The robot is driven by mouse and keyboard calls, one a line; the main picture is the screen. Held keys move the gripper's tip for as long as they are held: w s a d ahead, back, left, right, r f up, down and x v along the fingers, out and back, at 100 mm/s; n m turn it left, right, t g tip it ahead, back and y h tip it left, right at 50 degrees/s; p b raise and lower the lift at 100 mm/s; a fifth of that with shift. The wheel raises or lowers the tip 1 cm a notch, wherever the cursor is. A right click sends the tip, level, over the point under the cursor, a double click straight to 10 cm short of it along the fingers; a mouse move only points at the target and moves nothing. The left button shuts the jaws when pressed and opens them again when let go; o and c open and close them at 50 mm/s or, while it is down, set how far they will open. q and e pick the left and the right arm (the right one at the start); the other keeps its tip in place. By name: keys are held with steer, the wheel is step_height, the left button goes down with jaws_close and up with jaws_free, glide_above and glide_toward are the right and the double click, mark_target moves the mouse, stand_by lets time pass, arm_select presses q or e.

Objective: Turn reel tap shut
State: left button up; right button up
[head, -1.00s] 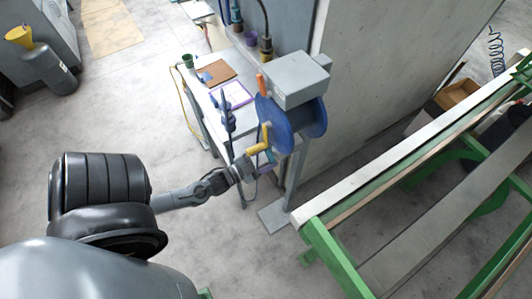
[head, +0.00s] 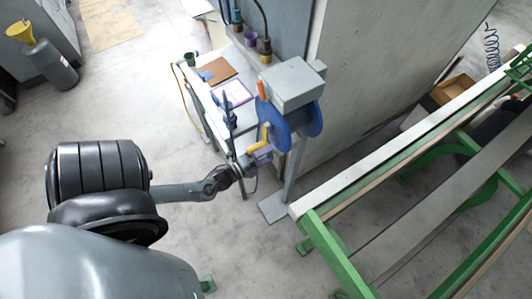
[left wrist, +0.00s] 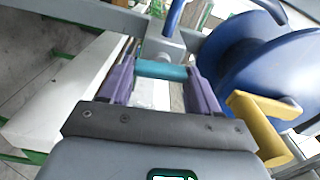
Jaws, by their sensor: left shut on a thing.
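The blue hose reel (head: 302,124) stands on a grey post beside the wall, under a grey box. It has a yellow crank (head: 265,133) on its near side, and the crank also shows right of my fingers in the left wrist view (left wrist: 262,124). My left gripper (head: 262,153) is just below the crank. In the left wrist view its two purple fingers (left wrist: 160,82) are shut on a teal bar, which I take to be the tap handle (left wrist: 162,70). A grey fitting with a blue stem (left wrist: 173,16) is just beyond it. The right gripper is not in view.
A grey-white bench with a brown board (head: 221,70) and a purple-edged sheet (head: 232,93) is left of the reel. A green-framed conveyor (head: 330,250) stands at the right. The wall (head: 385,70) is behind the reel. Floor at the left is open.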

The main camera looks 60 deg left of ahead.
arm_select(q)
steer(key=shift+m, duration=0.5)
steer(key=o, duration=1.1)
steer(key=shift+c, duration=0.2)
steer(key=shift+s, duration=0.15)
steer(key=s+d, duration=0.1)
steer(key=s, duration=0.9)
steer(key=shift+s, duration=0.25)
